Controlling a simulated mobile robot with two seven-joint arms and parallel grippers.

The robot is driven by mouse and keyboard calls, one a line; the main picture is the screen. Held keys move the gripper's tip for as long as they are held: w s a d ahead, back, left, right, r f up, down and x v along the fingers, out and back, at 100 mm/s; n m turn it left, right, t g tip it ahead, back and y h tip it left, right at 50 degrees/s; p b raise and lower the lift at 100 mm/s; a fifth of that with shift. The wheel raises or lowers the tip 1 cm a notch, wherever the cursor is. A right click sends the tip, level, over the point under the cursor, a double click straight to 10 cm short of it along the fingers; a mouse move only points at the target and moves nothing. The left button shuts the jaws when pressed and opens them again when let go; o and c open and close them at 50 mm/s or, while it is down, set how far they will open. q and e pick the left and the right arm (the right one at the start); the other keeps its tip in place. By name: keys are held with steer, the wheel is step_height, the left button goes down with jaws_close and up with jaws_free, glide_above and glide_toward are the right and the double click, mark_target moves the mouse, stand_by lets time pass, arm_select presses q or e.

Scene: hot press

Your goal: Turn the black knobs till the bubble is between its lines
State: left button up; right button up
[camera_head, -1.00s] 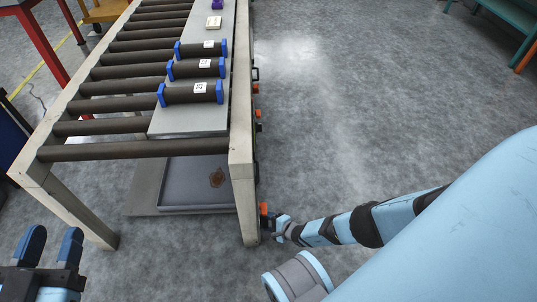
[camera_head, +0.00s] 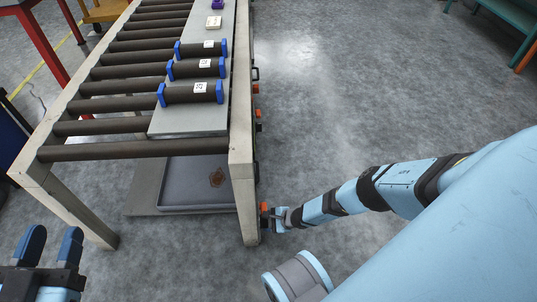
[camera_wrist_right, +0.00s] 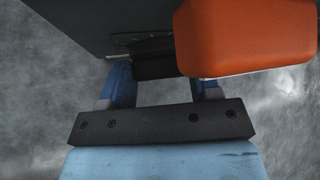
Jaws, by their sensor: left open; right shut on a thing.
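A black knob (camera_wrist_right: 153,60) shows in the right wrist view, below a dark panel and beside an orange block (camera_wrist_right: 245,38). My right gripper (camera_wrist_right: 163,78) is shut on this knob, one blue finger on each side. In the head view my right gripper (camera_head: 277,219) is at the foot of the roller conveyor's near right leg (camera_head: 244,195), beside an orange part (camera_head: 264,210). My left gripper (camera_head: 48,246) is open and empty at the lower left, away from the conveyor. I cannot make out a bubble or its lines in any view.
The roller conveyor (camera_head: 130,152) carries a grey plate (camera_head: 190,120) with several dark rollers with blue ends, such as this one (camera_head: 190,93). More orange and black parts line its right side. A grey tray (camera_head: 190,203) lies underneath.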

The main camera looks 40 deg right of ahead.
stand_by(0.3)
steer(key=o, duration=0.9)
steer(key=shift+d+r, duration=0.1)
steer(key=shift+r, duration=0.05)
steer(key=p+v, duration=0.2)
steer(key=shift+s+r, duration=0.15)
steer(key=shift+r, duration=0.1)
arm_select(q)
steer(key=s+n+p, duration=0.1)
steer(key=p, duration=0.1)
steer(key=s+d+n+g+p, duration=0.1)
steer(key=n, duration=0.1)
steer(key=s+r+n+p, duration=0.1)
steer(key=p, duration=0.1)
steer(key=shift+d+g+y+p, duration=0.3)
steer(key=shift+d+g+p, duration=0.05)
steer(key=shift+d+g, duration=0.05)
arm_select(e)
steer(key=v, duration=1.1)
steer(key=shift+s+d+f, duration=0.1)
steer(key=shift+d+f, duration=0.05)
